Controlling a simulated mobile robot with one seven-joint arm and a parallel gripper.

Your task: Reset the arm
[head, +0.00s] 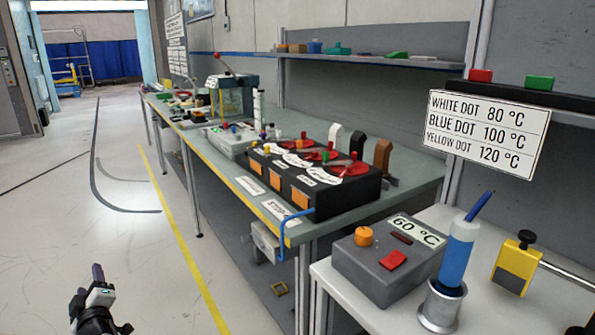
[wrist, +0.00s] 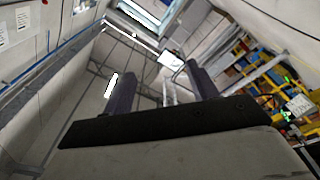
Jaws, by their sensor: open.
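My gripper (head: 97,272) is at the lower left of the head view, with its dark fingers pointing up. It is over the bare floor, left of the yellow line and well apart from the benches. In the wrist view my gripper (wrist: 160,82) is open, with its two fingers spread and nothing between them. Behind the fingers that view shows the ceiling, walls and roof beams at a tilt. Most of the arm is out of view.
A long green-topped bench (head: 408,172) bears a black dashboard module (head: 334,198). A nearer white table (head: 350,305) holds a grey box (head: 375,268) marked 60 °C and a blue-and-white bottle (head: 456,256). Free floor (head: 110,225) lies to the left.

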